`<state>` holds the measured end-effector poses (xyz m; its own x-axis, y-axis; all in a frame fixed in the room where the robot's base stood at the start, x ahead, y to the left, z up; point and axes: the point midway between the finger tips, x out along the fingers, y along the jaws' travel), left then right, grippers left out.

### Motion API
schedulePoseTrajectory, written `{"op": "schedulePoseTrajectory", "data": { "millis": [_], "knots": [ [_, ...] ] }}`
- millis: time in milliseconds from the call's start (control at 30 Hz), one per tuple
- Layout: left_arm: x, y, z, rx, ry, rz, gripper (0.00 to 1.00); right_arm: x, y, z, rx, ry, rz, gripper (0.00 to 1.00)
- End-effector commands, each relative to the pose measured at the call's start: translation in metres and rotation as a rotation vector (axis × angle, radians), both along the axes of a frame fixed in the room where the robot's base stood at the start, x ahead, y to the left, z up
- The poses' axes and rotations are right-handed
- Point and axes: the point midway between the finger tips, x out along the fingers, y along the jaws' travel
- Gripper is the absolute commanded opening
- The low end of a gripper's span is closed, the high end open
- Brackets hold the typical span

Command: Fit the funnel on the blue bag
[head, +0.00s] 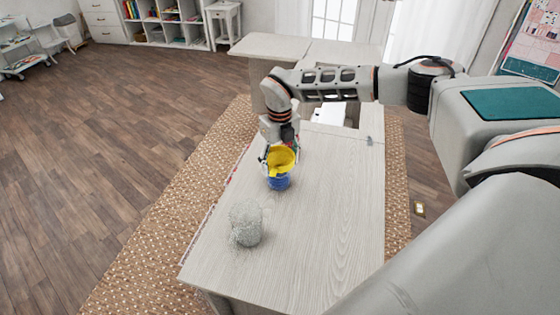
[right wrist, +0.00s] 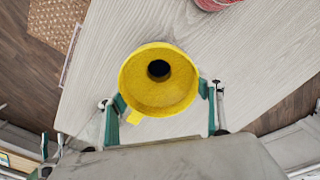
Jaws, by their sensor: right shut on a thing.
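The yellow funnel (head: 283,158) is between the fingers of my right gripper (head: 279,161), with its wide mouth facing up. In the right wrist view, the funnel (right wrist: 160,101) shows its round rim and dark central hole, and the right gripper (right wrist: 162,104) has a finger on each side of it. The gripper is shut on the funnel. The blue bag (head: 279,184) shows directly below the funnel in the head view, on the table. I cannot tell whether the funnel's spout is inside it. The bag is hidden in the right wrist view. My left gripper is not in view.
A grey, rough-looking lump (head: 246,222) stands nearer on the pale wooden table (head: 320,235). A red object (right wrist: 217,3) is cut off at the top of the right wrist view. The table's right side is clear. A shelf unit (head: 165,25) stands far back.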

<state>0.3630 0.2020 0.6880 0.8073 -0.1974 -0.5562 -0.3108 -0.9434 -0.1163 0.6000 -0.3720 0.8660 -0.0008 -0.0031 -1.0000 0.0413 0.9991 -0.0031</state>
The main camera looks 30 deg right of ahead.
Motion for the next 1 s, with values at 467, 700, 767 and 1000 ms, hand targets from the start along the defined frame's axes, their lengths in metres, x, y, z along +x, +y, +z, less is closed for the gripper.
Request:
{"op": "schedulePoseTrajectory", "data": {
  "millis": [467,700,767,1000],
  "knots": [
    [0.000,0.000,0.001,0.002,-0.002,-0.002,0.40,0.000,0.000,0.002,0.000,-0.001,0.000,0.85],
    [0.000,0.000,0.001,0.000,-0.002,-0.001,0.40,0.001,0.000,0.032,0.001,-0.004,0.000,0.85],
    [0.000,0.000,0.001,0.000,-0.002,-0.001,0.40,0.002,0.000,0.045,0.001,-0.006,0.000,0.85],
    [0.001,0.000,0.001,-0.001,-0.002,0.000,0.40,0.001,0.000,0.092,0.000,-0.004,0.000,0.85]
  ]
}}
